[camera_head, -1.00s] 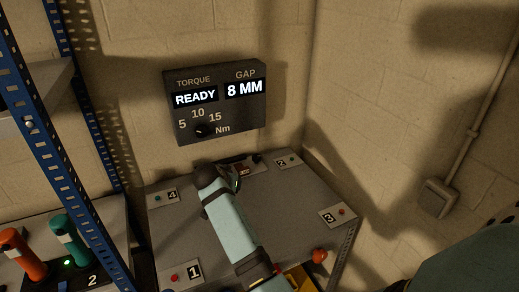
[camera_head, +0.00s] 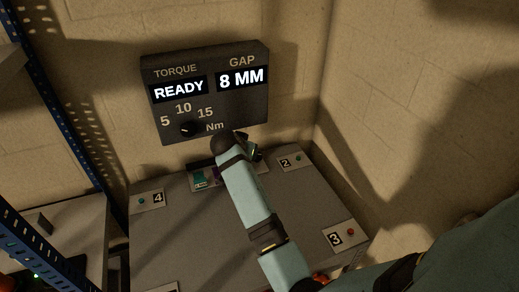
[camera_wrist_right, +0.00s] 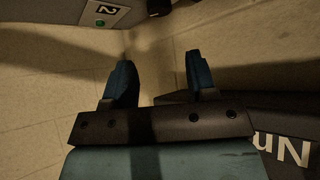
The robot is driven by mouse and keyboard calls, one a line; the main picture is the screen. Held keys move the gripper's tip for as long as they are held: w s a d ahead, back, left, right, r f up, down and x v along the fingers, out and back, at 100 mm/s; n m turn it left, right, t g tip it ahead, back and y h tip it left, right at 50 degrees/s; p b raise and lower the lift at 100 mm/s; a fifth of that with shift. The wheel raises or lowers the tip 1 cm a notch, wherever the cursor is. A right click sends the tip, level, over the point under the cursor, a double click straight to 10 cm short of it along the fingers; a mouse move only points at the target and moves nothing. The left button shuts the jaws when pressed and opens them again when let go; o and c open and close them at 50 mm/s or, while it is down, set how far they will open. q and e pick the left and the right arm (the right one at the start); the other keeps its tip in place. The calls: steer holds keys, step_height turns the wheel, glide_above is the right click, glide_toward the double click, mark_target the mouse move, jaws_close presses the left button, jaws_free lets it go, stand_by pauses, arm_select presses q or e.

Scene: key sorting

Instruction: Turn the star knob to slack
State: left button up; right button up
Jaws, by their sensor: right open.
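I cannot clearly make out a star knob or a slack mark. A dark round dial knob (camera_head: 190,129) sits low on the wall panel (camera_head: 207,65), among the marks 5, 10, 15 Nm. The panel reads READY and 8 MM. My right gripper (camera_head: 257,153) is by the panel's lower edge, above the back of the bench, partly hidden by my wrist. In the right wrist view, the gripper (camera_wrist_right: 158,72) is open and empty, with the upside-down Nm lettering at its lower right. My left gripper is out of view.
The grey bench (camera_head: 180,235) carries numbered plates, including plate 4 (camera_head: 148,201), plate 2 (camera_head: 291,162) and plate 3 (camera_head: 344,236). Small teal and purple parts (camera_head: 203,178) lie at its back. A blue rack post (camera_head: 60,125) stands left. Red thing (camera_head: 320,277) shows partly behind my arm.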

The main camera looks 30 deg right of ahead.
steer(key=p+x, duration=0.1)
steer(key=x, duration=1.2)
steer(key=shift+w+d+f, duration=0.1)
steer(key=shift+f, duration=0.1)
steer(key=shift+c, duration=0.4)
steer(key=c, duration=0.6)
